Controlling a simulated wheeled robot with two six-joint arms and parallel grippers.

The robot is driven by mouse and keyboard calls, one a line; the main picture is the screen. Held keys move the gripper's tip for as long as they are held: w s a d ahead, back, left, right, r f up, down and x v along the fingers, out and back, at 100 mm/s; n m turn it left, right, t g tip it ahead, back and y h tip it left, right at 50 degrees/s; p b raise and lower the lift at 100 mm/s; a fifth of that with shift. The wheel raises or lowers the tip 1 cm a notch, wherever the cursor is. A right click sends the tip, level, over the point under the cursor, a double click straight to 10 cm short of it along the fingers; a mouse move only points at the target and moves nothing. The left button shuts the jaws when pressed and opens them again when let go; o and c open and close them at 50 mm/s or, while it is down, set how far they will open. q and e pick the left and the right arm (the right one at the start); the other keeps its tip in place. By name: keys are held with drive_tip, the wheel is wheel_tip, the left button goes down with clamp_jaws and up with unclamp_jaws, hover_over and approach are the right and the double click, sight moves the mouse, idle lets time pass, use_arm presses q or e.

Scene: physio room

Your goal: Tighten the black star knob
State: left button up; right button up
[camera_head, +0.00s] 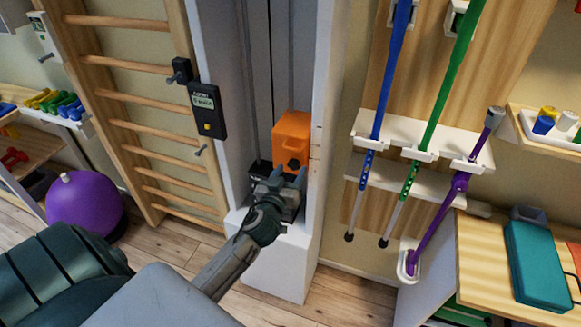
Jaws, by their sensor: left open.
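An orange block (291,132) sits inside a tall white frame (332,90). A small dark knob (294,163) shows low on its front; its star shape is too small to make out. My left gripper (288,176) is open just below and in front of the knob, fingertips pointing up toward it. I cannot tell whether the fingers touch the knob. The gripper partly covers a dark block (261,168) under the orange one. My right gripper is not in view.
Wooden wall bars (160,142) with a black display unit (207,110) stand left of the frame. A purple ball (84,203) lies further left. Blue, green and purple canes (433,80) hang on a rack at right. A wooden table (480,262) holds a teal case (538,264).

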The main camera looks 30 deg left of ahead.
use_arm(q)
drive_tip(key=shift+w, duration=0.35)
drive_tip(key=c, duration=1)
drive_tip(key=shift+o, duration=0.2)
drive_tip(key=shift+a, duration=0.1)
